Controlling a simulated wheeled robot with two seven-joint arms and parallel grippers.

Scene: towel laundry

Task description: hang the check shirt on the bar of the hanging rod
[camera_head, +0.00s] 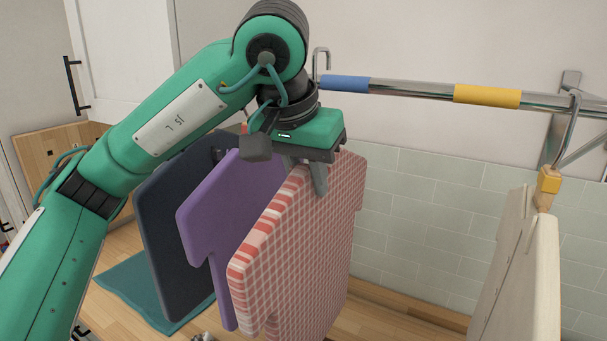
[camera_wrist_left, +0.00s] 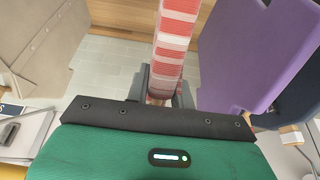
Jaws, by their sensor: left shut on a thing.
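The check shirt (camera_head: 300,245), red and white, hangs upright below my left gripper (camera_head: 318,178) in the head view. My left gripper is shut on its top, near the collar. In the left wrist view the shirt (camera_wrist_left: 178,40) is seen edge-on between the fingers (camera_wrist_left: 165,92). The hanging rod's bar (camera_head: 415,88) is metal, with a blue band (camera_head: 345,83) and a yellow band (camera_head: 487,96). A metal hook (camera_head: 320,62) rises at the bar's left part; my arm hides which garment it belongs to. My right gripper is out of view.
A purple shirt (camera_head: 230,215) and a dark navy garment (camera_head: 170,235) hang just left of the check shirt. A cream garment (camera_head: 525,265) hangs from a hook at the right. The bar between the blue and yellow bands is clear. A teal mat (camera_head: 135,285) lies below.

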